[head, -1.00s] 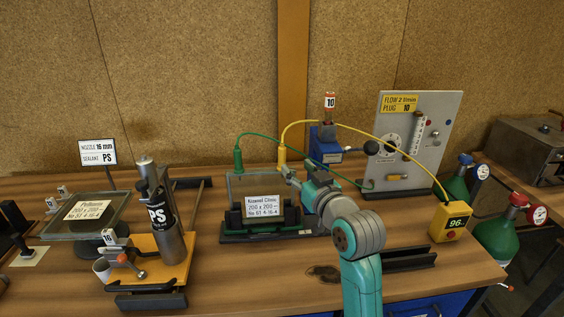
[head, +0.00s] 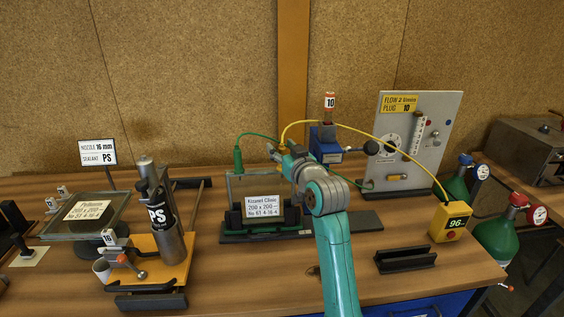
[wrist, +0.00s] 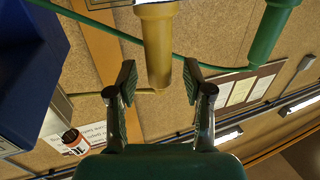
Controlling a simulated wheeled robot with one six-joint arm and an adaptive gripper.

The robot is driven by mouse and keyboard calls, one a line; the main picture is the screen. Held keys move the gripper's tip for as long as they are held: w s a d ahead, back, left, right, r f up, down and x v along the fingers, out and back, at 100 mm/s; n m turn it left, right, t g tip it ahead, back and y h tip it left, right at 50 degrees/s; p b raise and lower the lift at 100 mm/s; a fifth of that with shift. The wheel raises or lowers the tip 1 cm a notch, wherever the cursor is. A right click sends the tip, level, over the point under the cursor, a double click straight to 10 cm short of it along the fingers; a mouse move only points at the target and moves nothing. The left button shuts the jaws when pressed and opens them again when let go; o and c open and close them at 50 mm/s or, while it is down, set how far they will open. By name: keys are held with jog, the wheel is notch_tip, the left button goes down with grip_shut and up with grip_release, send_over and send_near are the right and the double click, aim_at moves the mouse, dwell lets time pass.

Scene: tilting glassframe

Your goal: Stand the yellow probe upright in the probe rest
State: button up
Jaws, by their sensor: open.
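The yellow probe (head: 282,148) stands at the top right corner of the glass unit (head: 264,187), with its yellow cable arching to the right. In the wrist view the probe (wrist: 159,50) lies between the two spread fingers, with a gap on each side. My gripper (wrist: 160,82) is open around it; in the head view the gripper (head: 279,156) is at the unit's upper right and hides part of the probe. The green probe (head: 238,158) stands at the unit's other top corner and also shows in the wrist view (wrist: 270,35). I cannot tell which fixture is the probe rest.
A blue block with a red-topped plug (head: 325,140) stands close behind my gripper. The flow panel (head: 425,140) and yellow meter (head: 449,222) are to the right. A black channelled block (head: 405,260) lies at the front right. A sealant canister (head: 168,225) is to the left.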

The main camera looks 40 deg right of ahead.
jog(key=shift+w, duration=0.1)
grip_shut()
notch_tip(320, 180, up, 10)
jog(key=shift+r, duration=0.1)
dwell(0.6)
